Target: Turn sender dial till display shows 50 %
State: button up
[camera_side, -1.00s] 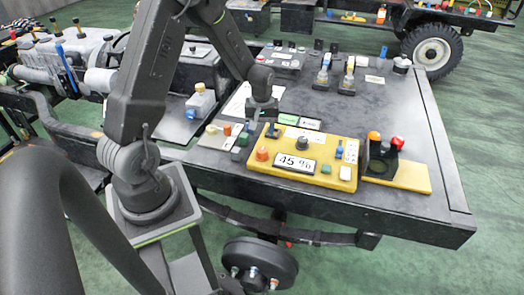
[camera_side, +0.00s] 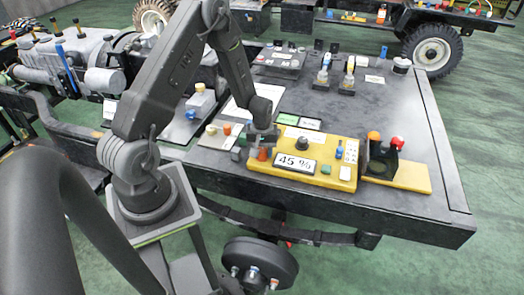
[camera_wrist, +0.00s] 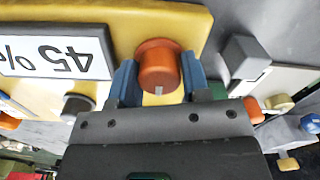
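The sender dial appears to be the orange knob (camera_side: 263,154) at the left end of the yellow panel (camera_side: 318,178). The display (camera_side: 294,164) beside it reads 45 %. In the wrist view the display (camera_wrist: 55,52) shows upside down. My gripper (camera_side: 262,146) is down at the orange knob and partly hides it in the side view. In the wrist view the orange knob (camera_wrist: 158,62) sits between the two blue fingers of my gripper (camera_wrist: 159,84). The fingers are open around it, with a narrow gap showing on each side. A light mark shows on the knob's near side.
A black knob (camera_side: 302,144), a green button (camera_side: 325,170) and a white button (camera_side: 345,173) sit on the same panel. A black holder with red and orange knobs (camera_side: 385,160) stands to its right. A grey block (camera_wrist: 245,58) is close beside my gripper.

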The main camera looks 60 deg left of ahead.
aim_at(262, 149)
jog(key=c, duration=0.5)
jog(key=shift+m, duration=2)
jog(key=o, duration=0.7)
jog(key=shift+c, duration=0.2)
jog(key=shift+r, duration=0.1)
notch_tip(262, 149, up, 14)
